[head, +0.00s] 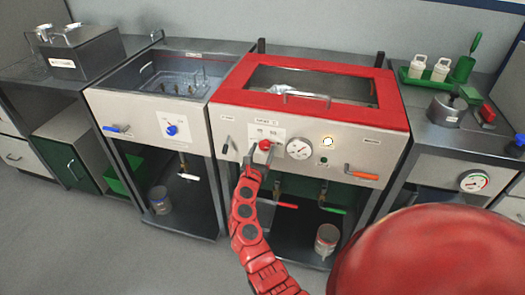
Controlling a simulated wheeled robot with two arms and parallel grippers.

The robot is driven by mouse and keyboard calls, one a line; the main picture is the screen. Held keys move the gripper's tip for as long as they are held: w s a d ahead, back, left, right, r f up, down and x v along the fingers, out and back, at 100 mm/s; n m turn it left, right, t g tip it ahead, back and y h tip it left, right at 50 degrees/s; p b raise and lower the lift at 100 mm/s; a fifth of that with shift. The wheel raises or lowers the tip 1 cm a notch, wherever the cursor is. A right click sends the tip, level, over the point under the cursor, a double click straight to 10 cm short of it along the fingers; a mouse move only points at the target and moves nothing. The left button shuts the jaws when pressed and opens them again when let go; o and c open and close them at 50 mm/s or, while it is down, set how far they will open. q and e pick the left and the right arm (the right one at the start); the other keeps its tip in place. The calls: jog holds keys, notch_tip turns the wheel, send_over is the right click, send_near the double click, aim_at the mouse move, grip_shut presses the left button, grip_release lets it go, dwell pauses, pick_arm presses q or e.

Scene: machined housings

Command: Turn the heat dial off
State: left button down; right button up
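A red dial (265,145) sits on a pale plate on the front panel of the red-topped machine (230,97). It is the likely heat dial, but its label is too small to read. My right gripper (258,157) is right at the red dial, with its fingers reaching up to its lower edge and sides. I cannot tell whether the fingers touch or grip it. The dial's pointer position is not clear. My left gripper is not in view.
An orange lever (361,172) sticks out at the panel's right. A blue dial (171,130) is on the left machine. Red and green valve handles are below the panel.

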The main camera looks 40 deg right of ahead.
grip_shut()
